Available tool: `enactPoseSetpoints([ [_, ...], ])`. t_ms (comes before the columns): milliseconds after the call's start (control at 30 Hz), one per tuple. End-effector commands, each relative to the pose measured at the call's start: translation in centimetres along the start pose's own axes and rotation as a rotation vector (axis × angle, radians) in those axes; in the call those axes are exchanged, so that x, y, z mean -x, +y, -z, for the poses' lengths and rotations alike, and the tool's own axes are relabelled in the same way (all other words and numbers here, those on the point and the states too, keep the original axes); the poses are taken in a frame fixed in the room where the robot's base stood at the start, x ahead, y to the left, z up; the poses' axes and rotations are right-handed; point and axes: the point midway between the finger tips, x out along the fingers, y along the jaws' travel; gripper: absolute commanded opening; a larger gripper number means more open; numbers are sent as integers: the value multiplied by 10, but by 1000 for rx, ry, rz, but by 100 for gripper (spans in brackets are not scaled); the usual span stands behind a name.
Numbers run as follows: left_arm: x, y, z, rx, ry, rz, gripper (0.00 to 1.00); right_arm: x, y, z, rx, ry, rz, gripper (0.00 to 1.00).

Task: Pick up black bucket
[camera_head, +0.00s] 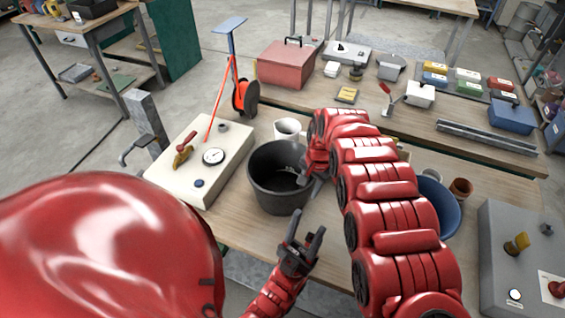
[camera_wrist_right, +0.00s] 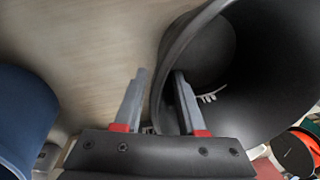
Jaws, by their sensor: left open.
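The black bucket (camera_head: 277,186) stands upright on the near wooden table in the head view. It fills the right side of the right wrist view (camera_wrist_right: 245,75). My right gripper (camera_wrist_right: 160,72) straddles its wall, one finger inside and one outside. The fingers stand apart around the rim; I cannot tell whether both press on it. In the head view my right arm partly hides this gripper. My left gripper (camera_head: 303,238) is open and empty, below and in front of the bucket in the picture.
A beige box with a gauge (camera_head: 210,162) is left of the bucket. A white cup (camera_head: 288,129) stands just behind it. A blue bowl (camera_head: 440,208), a brown pot (camera_head: 461,188) and a grey control box (camera_head: 520,250) are to the right. A red toolbox (camera_head: 286,66) is farther back.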

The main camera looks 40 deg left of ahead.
Motion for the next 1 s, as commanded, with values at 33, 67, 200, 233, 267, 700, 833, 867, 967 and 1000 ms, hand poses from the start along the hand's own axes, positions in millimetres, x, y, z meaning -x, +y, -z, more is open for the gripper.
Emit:
enactPoseSetpoints([
  [33,-10,0,2,0,0,0,50,-2,-1,-2,0,-1,-1,40],
  [67,-13,-1,2,0,0,0,50,-6,-1,-3,0,-1,-1,40],
  [200,-16,-1,3,0,0,0,50,-23,-1,-2,-1,1,0,40],
  [233,-16,-1,3,0,0,0,50,-26,-2,-2,0,2,1,40],
  [267,-17,-1,3,0,0,0,50,-28,-2,-2,0,3,2,40],
  [700,-17,-1,3,0,0,0,50,-34,-1,-2,0,3,2,22],
  [833,-17,-1,3,0,0,0,50,-33,-1,-2,0,3,1,0],
  [867,-17,-1,3,0,0,0,50,-33,-1,-2,0,3,1,0],
  [967,-17,-1,3,0,0,0,50,-33,-1,-2,0,3,1,0],
  [1000,-17,-1,3,0,0,0,50,-33,-1,-2,0,3,1,0],
])
